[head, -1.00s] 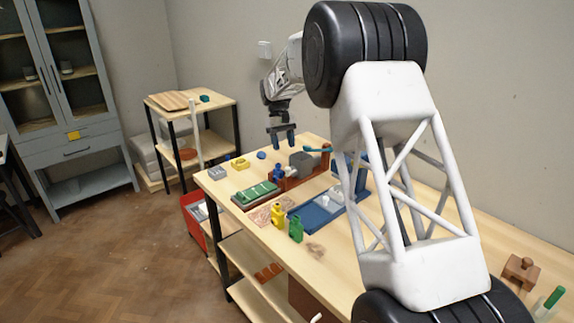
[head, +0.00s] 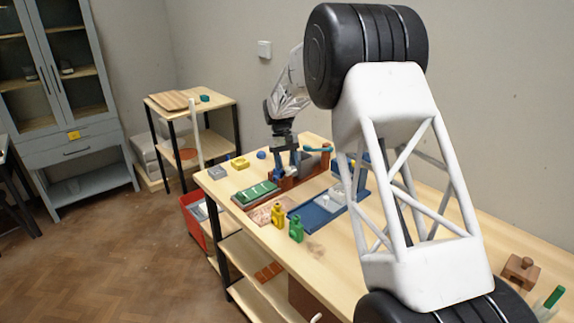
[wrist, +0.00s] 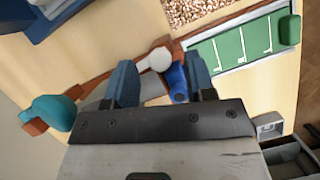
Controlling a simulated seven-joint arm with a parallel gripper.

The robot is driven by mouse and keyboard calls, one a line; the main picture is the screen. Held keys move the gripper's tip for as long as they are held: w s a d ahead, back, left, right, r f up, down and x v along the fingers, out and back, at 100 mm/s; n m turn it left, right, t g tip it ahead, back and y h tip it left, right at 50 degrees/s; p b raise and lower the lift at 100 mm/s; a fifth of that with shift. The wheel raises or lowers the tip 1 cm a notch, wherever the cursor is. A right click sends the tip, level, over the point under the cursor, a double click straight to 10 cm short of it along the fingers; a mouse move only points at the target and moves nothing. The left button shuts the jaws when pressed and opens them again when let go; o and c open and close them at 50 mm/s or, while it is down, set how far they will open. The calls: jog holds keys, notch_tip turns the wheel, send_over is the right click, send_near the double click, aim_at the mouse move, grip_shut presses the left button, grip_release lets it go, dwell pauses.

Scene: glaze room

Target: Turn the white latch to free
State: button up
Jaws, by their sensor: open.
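The white latch (wrist: 158,59) shows in the wrist view as a rounded white knob with a short arm, beside a reddish-brown rail (wrist: 110,76). My gripper (wrist: 162,72) is open, with one blue finger on each side of the latch and a blue piece (wrist: 178,83). I cannot tell whether either finger touches the latch.
A teal handle (wrist: 50,113) lies at the rail's left end. A green panel tray (wrist: 235,50) is at the right. On the bench stand a yellow bottle (head: 277,215), a green bottle (head: 296,229) and a blue tray (head: 318,214).

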jog(key=shift+s+d+f, duration=0.1)
jog(key=shift+s+f, duration=0.05)
jog(key=shift+f, duration=0.3)
jog(key=c, duration=0.9)
jog(key=shift+m+y, duration=0.3)
jog(key=shift+m, duration=0.4)
jog(key=o, duration=0.9)
jog(key=shift+r, duration=0.1)
